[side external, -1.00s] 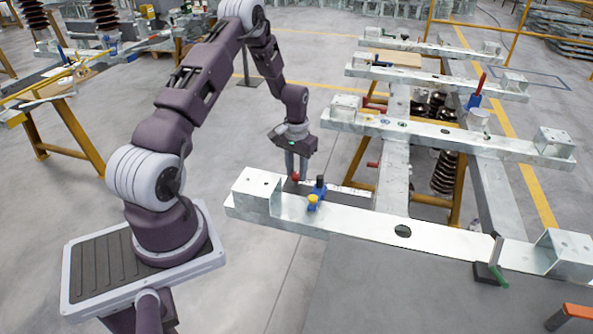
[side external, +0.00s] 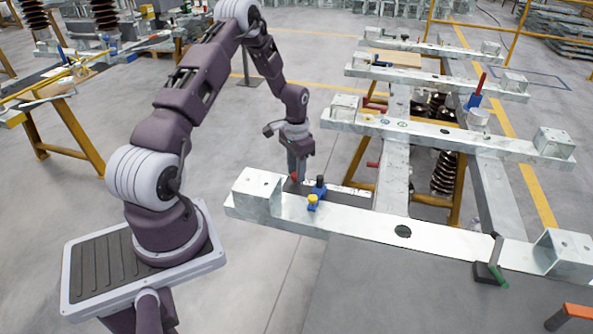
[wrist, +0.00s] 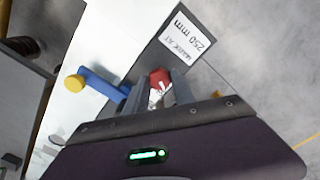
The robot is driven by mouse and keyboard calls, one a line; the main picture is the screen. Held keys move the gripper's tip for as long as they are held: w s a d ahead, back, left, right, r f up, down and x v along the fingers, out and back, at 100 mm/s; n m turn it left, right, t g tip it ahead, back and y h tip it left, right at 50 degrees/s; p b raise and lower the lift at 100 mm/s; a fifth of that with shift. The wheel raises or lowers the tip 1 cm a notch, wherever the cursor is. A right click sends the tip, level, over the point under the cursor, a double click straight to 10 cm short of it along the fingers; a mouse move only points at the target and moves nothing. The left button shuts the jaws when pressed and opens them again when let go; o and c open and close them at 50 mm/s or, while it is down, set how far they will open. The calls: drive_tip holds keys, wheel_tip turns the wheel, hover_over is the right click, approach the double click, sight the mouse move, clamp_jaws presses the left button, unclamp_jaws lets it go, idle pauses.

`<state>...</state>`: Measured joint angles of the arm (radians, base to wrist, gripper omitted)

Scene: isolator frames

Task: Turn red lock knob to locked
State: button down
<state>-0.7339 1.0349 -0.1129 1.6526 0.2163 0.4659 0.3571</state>
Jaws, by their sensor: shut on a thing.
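The red lock knob (wrist: 160,78) shows in the wrist view between the fingers of my gripper (wrist: 162,98). My gripper is shut on the knob, and the fingers cover part of it. In the side view the knob (side external: 294,176) is a small red spot at the fingertips of my gripper (side external: 297,174), just behind the near galvanized beam (side external: 350,218). My gripper points down at it. The knob's lock marks cannot be made out.
A blue lever with a yellow end (wrist: 75,83) sits close beside my gripper; its yellow end (side external: 313,199) also shows in the side view. A white "250 mm" label (wrist: 187,42) lies beyond the knob.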

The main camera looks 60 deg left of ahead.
drive_tip(key=c, duration=1.1)
unclamp_jaws()
drive_tip(key=shift+o, duration=0.2)
wheel_tip(320, 180, up, 7)
drive_tip(key=shift+r, duration=0.1)
drive_tip(key=s+d+r+t+y, duration=0.1)
drive_tip(key=d+r, duration=0.5)
drive_tip(key=r, duration=0.3)
drive_tip(key=s+d+r+t, duration=0.1)
drive_tip(key=s+d+r, duration=0.1)
drive_tip(key=d+r, duration=0.65)
drive_tip(key=s+d+r+t, duration=0.1)
drive_tip(key=s+d+r, duration=0.1)
drive_tip(key=s+d, duration=0.2)
drive_tip(key=s+d+r+m+t, duration=0.1)
drive_tip(key=s+d+r, duration=0.2)
drive_tip(key=s, duration=0.5)
drive_tip(key=s+d+r+t+h, duration=0.1)
drive_tip(key=s+d+r, duration=0.2)
drive_tip(key=s+d, duration=0.2)
drive_tip(key=shift+s+d+r+t, duration=0.3)
drive_tip(key=shift+s+d, duration=0.1)
drive_tip(key=shift+s, duration=0.5)
